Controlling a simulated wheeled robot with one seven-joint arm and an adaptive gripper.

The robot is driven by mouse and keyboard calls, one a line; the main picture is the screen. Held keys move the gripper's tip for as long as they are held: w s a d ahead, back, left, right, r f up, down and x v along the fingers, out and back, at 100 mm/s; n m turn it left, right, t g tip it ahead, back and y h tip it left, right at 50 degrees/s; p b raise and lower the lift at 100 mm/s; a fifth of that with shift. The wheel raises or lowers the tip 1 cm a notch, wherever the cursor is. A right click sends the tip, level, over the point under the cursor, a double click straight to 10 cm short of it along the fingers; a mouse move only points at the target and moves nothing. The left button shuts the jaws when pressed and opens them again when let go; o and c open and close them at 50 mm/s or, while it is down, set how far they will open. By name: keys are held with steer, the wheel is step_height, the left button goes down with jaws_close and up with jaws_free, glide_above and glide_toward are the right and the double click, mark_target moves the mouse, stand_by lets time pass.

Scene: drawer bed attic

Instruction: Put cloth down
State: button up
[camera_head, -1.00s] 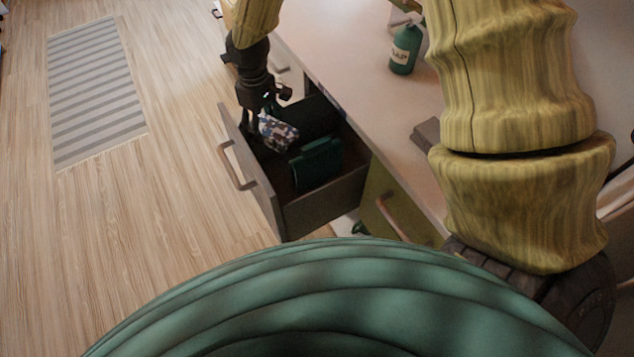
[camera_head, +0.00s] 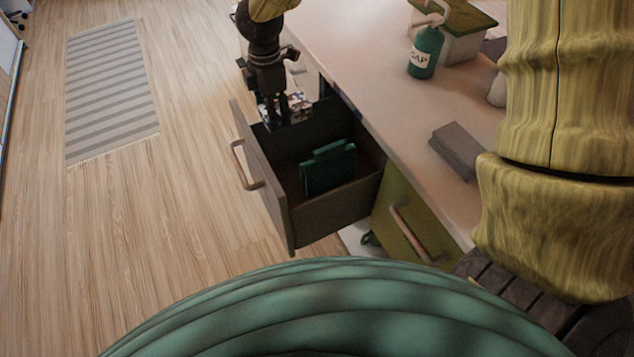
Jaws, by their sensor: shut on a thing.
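My gripper (camera_head: 277,113) points down at the far end of the open dark drawer (camera_head: 335,212). It is shut on a patterned cloth (camera_head: 298,104) in white, dark and brownish tones. The cloth shows only in part behind the fingers, near the drawer's far wall. I cannot tell whether it touches the drawer. A dark green folded item (camera_head: 328,168) stands inside the drawer, nearer to me and apart from the gripper.
The countertop (camera_head: 400,110) runs along the right, with a green soap bottle (camera_head: 425,52), a grey block (camera_head: 458,150) and a box with a green top (camera_head: 462,35). A green cabinet door (camera_head: 410,228) is below. A striped rug (camera_head: 110,90) lies on open floor at left.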

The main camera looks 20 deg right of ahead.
mark_target(284, 184)
step_height(284, 184, down, 28)
steer(key=shift+r+b, duration=0.15)
steer(key=shift+b, duration=0.8)
steer(key=o, duration=1.1)
step_height(284, 184, up, 12)
steer(key=p, duration=0.1)
stand_by(0.3)
